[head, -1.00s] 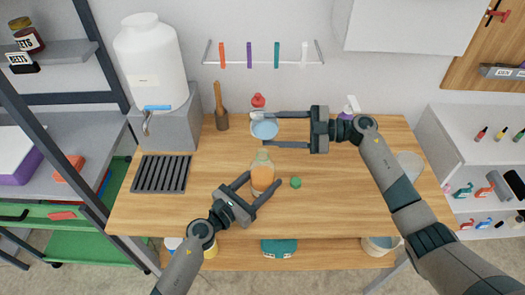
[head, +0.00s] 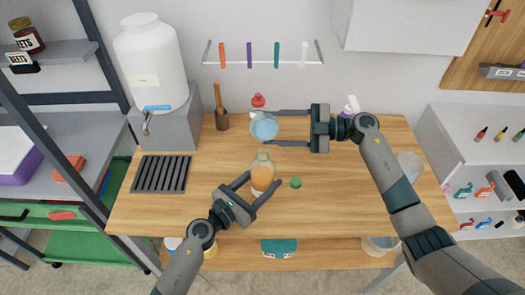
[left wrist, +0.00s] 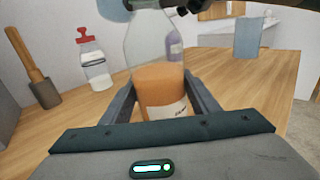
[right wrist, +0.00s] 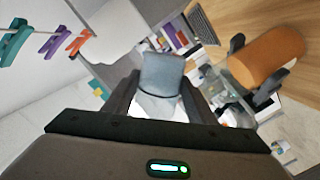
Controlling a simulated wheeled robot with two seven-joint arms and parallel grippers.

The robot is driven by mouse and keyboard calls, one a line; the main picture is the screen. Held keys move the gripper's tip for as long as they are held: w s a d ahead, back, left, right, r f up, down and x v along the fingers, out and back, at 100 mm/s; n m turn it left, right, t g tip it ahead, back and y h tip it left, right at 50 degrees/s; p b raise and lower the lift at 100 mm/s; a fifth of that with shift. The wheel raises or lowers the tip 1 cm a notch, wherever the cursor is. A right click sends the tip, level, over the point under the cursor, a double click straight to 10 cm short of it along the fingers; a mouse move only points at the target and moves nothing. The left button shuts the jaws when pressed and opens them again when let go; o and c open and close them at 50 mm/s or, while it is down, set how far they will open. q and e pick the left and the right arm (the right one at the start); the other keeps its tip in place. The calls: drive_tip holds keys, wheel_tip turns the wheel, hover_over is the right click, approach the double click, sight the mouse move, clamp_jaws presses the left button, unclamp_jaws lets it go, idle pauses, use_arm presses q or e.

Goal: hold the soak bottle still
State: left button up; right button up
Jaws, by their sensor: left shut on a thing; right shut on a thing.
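The soak bottle (head: 262,178) is clear with orange contents and an open neck. It stands upright on the wooden table, and the left wrist view shows its orange part (left wrist: 163,90) between my fingers. My left gripper (head: 263,192) is shut on it. My right gripper (head: 280,128) is shut on a clear bluish cup (head: 263,127), which is behind the bottle in the head view, apart from it. The cup also shows between the fingers in the right wrist view (right wrist: 162,75). A green cap (head: 295,183) lies on the table right of the bottle.
A red-topped bottle (head: 258,101) and a wooden pestle in a dark holder (head: 221,120) stand at the back. A dark slotted tray (head: 161,173) lies left, below a white tank (head: 152,62). The table's front middle is clear.

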sight(275, 120)
drive_tip(key=shift+s+r+n+t+h, duration=0.15)
drive_tip(key=shift+r+n, duration=0.65)
drive_tip(key=shift+n, duration=0.45)
drive_tip(key=shift+s+r+n+t+h, duration=0.15)
drive_tip(key=shift+r+n, duration=0.6)
drive_tip(key=shift+n, duration=0.5)
idle(1.5)
drive_tip(key=shift+s+a+r+n+t, duration=0.1)
drive_tip(key=shift+s+r+n, duration=0.15)
drive_tip(key=shift+n, duration=0.3)
drive_tip(key=shift+s+d+r+n+t, duration=0.1)
drive_tip(key=shift+r+n, duration=0.25)
drive_tip(key=shift+n, duration=0.25)
drive_tip(key=shift+s+a+r+n+t, duration=0.1)
drive_tip(key=shift+s+r+n, duration=0.15)
drive_tip(key=shift+n, duration=0.3)
idle(1.3)
drive_tip(key=f+m, duration=0.1)
drive_tip(key=w+m, duration=0.1)
drive_tip(key=m, duration=0.1)
drive_tip(key=shift+w+f+m, duration=0.3)
drive_tip(key=shift+f, duration=0.3)
drive_tip(key=shift+f+m, duration=0.1)
drive_tip(key=shift+m, duration=0.3)
